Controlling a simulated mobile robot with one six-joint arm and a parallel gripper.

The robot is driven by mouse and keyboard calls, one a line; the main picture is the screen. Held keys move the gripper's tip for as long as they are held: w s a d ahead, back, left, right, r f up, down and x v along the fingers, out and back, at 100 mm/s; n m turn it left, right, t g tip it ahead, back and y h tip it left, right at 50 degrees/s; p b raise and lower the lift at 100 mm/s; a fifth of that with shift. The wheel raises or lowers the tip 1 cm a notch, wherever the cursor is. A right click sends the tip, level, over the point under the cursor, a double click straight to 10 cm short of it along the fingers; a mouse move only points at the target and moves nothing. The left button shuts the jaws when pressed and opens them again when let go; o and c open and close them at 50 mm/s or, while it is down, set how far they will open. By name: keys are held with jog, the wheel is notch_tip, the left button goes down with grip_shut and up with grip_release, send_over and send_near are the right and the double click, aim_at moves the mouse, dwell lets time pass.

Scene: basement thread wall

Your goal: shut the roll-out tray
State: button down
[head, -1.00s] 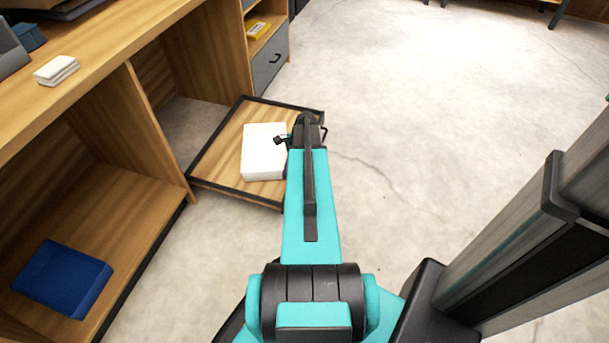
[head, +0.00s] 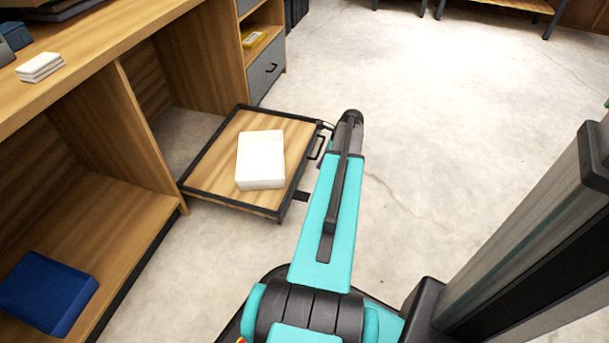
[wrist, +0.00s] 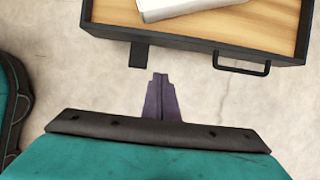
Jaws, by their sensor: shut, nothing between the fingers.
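The roll-out tray (head: 212,167) has a wood base and a black rim, and stands out from the cabinet over the floor. A white box (head: 260,160) sits on it. A black bar handle (head: 317,148) is on its front face; the handle also shows in the wrist view (wrist: 241,67), right of my gripper. My gripper (wrist: 160,92) is shut and empty, over bare floor just in front of the tray's front face, apart from it. In the head view my arm mostly hides the gripper.
The wooden cabinet (head: 125,130) stands at the left, with a blue box (head: 48,292) on its low shelf. A grey drawer (head: 267,66) is beyond the tray. A dark tab (wrist: 138,54) juts below the tray front. Floor to the right is clear.

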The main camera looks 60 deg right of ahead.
jog(key=w+a+f+b, duration=0.2)
jog(key=w+f+b, duration=0.5)
jog(key=f, duration=0.2)
jog(key=shift+w+f, duration=0.15)
jog(key=shift+w, duration=0.1)
dwell(0.4)
